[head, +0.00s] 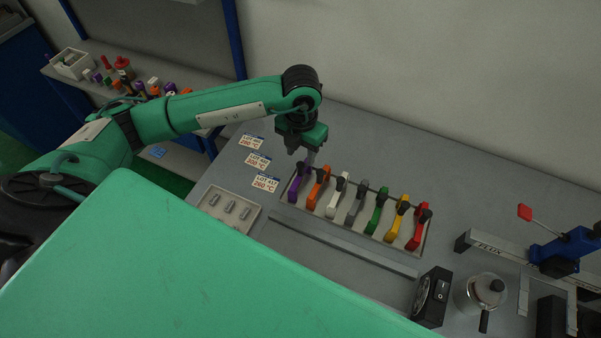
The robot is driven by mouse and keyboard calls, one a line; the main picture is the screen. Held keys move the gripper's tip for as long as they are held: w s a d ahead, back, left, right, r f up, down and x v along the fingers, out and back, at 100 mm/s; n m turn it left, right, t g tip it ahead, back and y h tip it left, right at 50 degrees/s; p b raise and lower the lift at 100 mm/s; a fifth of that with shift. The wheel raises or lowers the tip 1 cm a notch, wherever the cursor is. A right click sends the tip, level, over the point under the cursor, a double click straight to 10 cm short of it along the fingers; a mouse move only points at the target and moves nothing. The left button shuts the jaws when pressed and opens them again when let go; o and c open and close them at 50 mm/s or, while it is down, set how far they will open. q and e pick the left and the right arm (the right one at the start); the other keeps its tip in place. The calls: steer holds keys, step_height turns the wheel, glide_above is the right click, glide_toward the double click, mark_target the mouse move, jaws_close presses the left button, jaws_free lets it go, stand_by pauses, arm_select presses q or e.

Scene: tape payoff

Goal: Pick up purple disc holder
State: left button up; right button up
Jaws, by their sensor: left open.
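The purple disc holder (294,189) stands at the left end of a row of coloured holders in a shallow tray (415,247) on the grey table. My left gripper (307,160) points down just above the purple holder's upper end. Its jaws are open. From this angle I cannot tell whether the fingers touch the holder or are around its dark knob. My right gripper is not in view.
An orange holder (318,187) stands close to the right of the purple one, then a white one (338,194) and several more. Labels (265,183) and a small tray (222,209) with metal pieces lie to the left. A pot (484,292) and a black switch box (432,296) stand at the lower right.

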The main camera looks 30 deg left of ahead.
mark_target(300, 164)
arm_select(q)
steer(key=shift+f, duration=0.85)
steer(key=shift+f+p, duration=0.5)
steer(key=shift+p, duration=0.15)
step_height(300, 164, down, 3)
steer(key=shift+w+a+f+p, duration=0.1)
steer(key=shift+f+p, duration=0.05)
steer(key=shift+p, duration=0.75)
steer(key=shift+f, duration=0.55)
jaws_close()
